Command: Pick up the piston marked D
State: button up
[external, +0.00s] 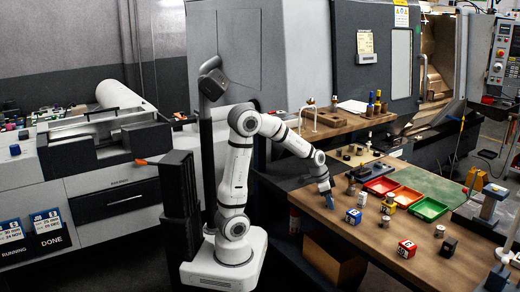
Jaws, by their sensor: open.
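My gripper (329,199) points down over the left part of the wooden bench, its jaws open and low near the top. Several small metal cylinders that may be pistons stand on the bench: one (350,187) just right of my gripper, one (362,198) beyond a blue-and-white block, one (384,221) in the middle, and one (439,231) at the right. Their markings are too small to read, so I cannot tell which one is marked D. Nothing shows between my jaws.
A blue-and-white block (353,216), a yellow block (388,204) and a red-and-white block (407,249) stand on the bench (350,240). Red (381,186) and green (430,209) trays lie behind. A dark block (449,247) and a vise-like stand (487,208) are at the right.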

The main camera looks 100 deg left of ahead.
jog(key=c, duration=1.1)
jog(key=shift+r, duration=0.1)
